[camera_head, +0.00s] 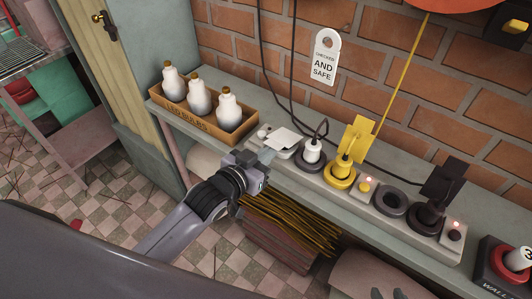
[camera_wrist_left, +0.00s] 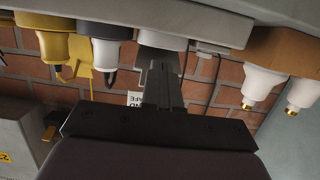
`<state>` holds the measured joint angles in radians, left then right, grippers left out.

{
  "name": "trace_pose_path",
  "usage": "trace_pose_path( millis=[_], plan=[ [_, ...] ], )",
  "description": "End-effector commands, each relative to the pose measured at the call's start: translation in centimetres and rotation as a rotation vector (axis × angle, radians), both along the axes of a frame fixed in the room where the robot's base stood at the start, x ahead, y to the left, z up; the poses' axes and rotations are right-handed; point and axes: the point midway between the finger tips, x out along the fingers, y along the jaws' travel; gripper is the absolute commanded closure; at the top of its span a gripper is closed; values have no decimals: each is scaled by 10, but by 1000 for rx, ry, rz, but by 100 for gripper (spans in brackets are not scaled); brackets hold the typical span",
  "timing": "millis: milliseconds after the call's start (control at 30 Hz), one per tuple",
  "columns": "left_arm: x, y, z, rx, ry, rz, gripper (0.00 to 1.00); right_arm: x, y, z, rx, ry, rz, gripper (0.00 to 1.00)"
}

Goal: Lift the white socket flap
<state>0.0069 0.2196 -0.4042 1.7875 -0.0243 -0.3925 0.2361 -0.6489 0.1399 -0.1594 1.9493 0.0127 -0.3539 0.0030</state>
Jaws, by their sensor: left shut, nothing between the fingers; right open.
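The white socket flap (camera_head: 284,137) is a small square lid over the left-end socket of the grey power strip (camera_head: 312,171). It looks slightly tilted, but I cannot tell how far it is raised. My left gripper (camera_head: 267,155) is shut and empty, its tips at the flap's front edge. Whether they touch it is unclear. At the bottom edge, two dark tips of my right gripper (camera_head: 387,294) show, apart and empty.
A cardboard box of bulbs (camera_head: 190,123) is left of the flap. A brick wall and hanging cables are behind. Incense sticks (camera_head: 290,222) lie below.

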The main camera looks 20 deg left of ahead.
Motion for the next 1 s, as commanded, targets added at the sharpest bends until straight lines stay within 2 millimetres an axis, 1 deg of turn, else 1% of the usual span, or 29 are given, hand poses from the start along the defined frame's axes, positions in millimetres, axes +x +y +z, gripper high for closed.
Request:
trace_pose_path(
  millis=[33, 333, 467, 1000],
  plan=[
    [0, 0, 3, -1, 0, 0, 100, 0, 0, 4, 0, 0, 0, 57],
    [0, 0, 2, 0, 1, 0, 100, 0, 0, 3, 0, 0, 0, 57],
    [1, 0, 5, 0, 0, 0, 100, 0, 0, 5, 0, 0, 0, 57],
    [10, -4, 30, 0, -1, 0, 100, 0, 0, 29, -1, 0, 1, 57]
  ],
)
